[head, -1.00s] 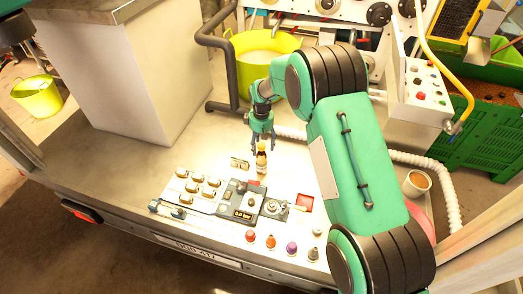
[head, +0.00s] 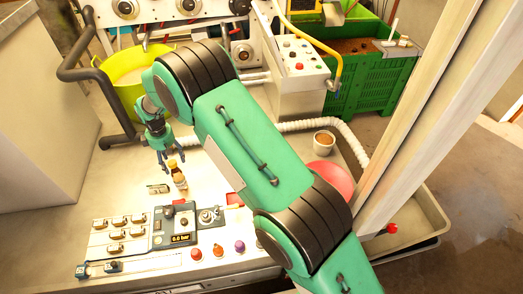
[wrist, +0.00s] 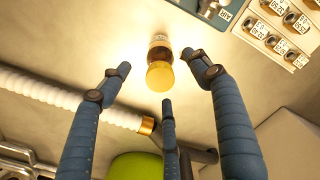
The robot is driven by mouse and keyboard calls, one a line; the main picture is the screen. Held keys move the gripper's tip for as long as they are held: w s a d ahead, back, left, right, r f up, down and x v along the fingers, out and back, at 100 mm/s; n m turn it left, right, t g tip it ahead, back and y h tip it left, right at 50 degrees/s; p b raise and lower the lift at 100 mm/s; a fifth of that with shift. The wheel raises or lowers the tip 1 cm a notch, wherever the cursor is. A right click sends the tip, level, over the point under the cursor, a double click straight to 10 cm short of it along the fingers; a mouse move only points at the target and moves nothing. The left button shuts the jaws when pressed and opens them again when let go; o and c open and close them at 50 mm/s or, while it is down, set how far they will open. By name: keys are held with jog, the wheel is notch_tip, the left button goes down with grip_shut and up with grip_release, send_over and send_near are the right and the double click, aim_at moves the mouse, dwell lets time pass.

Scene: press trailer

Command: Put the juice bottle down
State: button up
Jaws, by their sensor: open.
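The juice bottle (head: 179,180), small with a yellow cap and amber body, stands on the pale deck behind the control panel in the head view. In the wrist view the bottle (wrist: 160,62) shows from above, its round yellow cap towards the camera. My gripper (head: 173,161) is over the bottle with its fingers pointing down. In the wrist view my gripper (wrist: 156,82) has its three dark blue fingers spread around the cap, with gaps visible between fingers and bottle. The bottle's base is hard to make out.
The control panel (head: 160,238) with switches and coloured knobs lies in front of the bottle. A small tag (head: 158,188) lies left of it. A ribbed white hose (head: 300,125), a brown-filled cup (head: 323,143) and a pink bowl (head: 335,178) are right. A yellow-green tub (head: 122,72) stands behind.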

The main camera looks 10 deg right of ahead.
jog(key=s+d+r+m+t, duration=0.15)
jog(key=s+d+r, duration=0.25)
jog(key=d+r, duration=0.65)
jog(key=s+d+r+m, duration=0.35)
jog(key=d+r, duration=0.35)
jog(key=r, duration=0.6)
jog(key=s+d+r+m+t, duration=0.1)
jog(key=s+d+r, duration=0.3)
jog(key=d+r, duration=0.6)
jog(key=s+d+r+m+t, duration=0.1)
jog(key=s+d+r+m, duration=0.1)
jog(key=s+d+r, duration=0.4)
jog(key=s+d+r+m+t, duration=0.15)
jog(key=s+d, duration=0.25)
jog(key=s, duration=0.4)
jog(key=s+d+m, duration=0.2)
jog(key=s+d, duration=0.1)
jog(key=s, duration=0.5)
jog(key=s+d+m, duration=0.2)
jog(key=s+d, duration=0.2)
jog(key=s, duration=0.4)
jog(key=shift+s+f+t, duration=0.3)
jog(key=shift+s, duration=0.05)
jog(key=shift+f, duration=0.1)
jog(key=shift+f+b, duration=0.35)
jog(key=shift+b, duration=0.05)
